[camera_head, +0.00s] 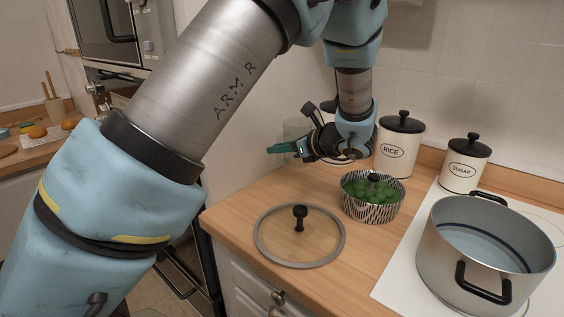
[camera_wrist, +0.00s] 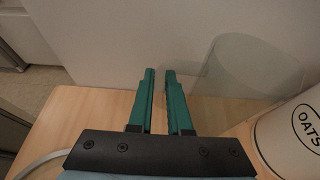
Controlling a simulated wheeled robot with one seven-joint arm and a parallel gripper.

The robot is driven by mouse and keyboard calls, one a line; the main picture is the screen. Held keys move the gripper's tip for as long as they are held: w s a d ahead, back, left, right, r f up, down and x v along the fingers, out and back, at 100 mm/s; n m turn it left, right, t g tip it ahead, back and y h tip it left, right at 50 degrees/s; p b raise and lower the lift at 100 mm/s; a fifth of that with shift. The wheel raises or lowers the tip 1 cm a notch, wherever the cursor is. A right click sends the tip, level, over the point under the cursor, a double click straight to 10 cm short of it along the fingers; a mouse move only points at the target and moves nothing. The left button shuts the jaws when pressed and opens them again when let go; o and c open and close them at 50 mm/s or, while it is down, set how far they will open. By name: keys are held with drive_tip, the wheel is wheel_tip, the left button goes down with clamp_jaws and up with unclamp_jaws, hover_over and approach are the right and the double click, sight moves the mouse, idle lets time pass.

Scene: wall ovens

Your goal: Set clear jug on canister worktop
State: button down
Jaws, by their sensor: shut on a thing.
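The clear jug (camera_wrist: 250,75) is see-through and stands out faintly against the wall, just right of my fingers in the wrist view. In the head view it shows as a pale glass shape (camera_head: 297,128) behind my gripper (camera_head: 280,149). My green fingers (camera_wrist: 160,75) are nearly together and shut on the jug, at its left side; the exact grip point is hard to see through the glass. The jug appears upright over the canister worktop (camera_head: 235,215); I cannot tell whether its base touches the wood.
The oats canister (camera_wrist: 290,140) stands close right of the jug. Rice (camera_head: 400,150) and sugar (camera_head: 463,168) canisters stand along the wall. A patterned bowl of green items (camera_head: 372,208) and a glass lid (camera_head: 275,240) occupy the worktop. A large pot (camera_head: 445,262) is on the hob.

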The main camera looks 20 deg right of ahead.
sight(280, 161)
drive_tip(key=shift+f+p, duration=0.4)
drive_tip(key=shift+f, duration=1.55)
drive_tip(key=shift+f, duration=0.15)
drive_tip(key=c, duration=0.8)
unclamp_jaws()
drive_tip(key=shift+c, duration=0.2)
drive_tip(key=shift+s+r, duration=0.1)
drive_tip(key=shift+r, duration=0.15)
drive_tip(key=b+v, duration=0.3)
drive_tip(key=v, duration=0.8)
drive_tip(key=shift+s+r+b, duration=0.2)
drive_tip(key=shift+s+b, duration=0.1)
drive_tip(key=shift+s, duration=0.05)
